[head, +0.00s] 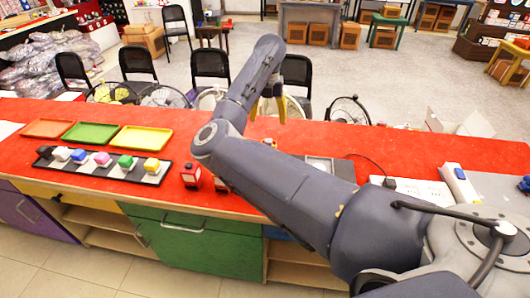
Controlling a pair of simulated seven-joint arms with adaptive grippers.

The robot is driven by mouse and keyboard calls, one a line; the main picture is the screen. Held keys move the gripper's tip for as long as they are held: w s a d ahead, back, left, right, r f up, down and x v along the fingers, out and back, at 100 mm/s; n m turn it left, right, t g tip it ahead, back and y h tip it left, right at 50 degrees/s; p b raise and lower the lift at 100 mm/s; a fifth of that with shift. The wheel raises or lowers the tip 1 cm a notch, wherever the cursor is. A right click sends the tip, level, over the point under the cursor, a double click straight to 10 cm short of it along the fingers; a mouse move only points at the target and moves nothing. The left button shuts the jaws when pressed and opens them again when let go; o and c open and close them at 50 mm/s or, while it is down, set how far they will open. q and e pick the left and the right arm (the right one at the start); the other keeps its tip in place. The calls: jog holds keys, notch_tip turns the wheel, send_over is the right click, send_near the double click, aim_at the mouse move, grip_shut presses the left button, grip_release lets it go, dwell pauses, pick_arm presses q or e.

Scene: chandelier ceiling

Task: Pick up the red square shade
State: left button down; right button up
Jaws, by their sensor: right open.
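A small squarish red object (190,177) with a pale face stands on the red counter (105,196), left of my right arm. I take it for the red square shade. A second small red object (221,184) is just right of it, partly hidden by my arm. My right gripper (268,107) has yellow fingers, spread apart with nothing seen between them. It is beyond and to the right of the red objects, touching neither. My left gripper is out of view.
A dark tray (112,182) with several coloured cubes lies at left. Orange (47,128), green (91,133) and yellow (142,139) trays lie behind it. A power strip (459,184) is at right. Fans and black chairs stand beyond the counter.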

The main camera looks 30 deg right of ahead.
notch_tip(320, 180, down, 16)
jog(key=shift+r, duration=0.2)
dwell(0.6)
jog(key=shift+c, duration=0.4)
jog(key=c, duration=0.9)
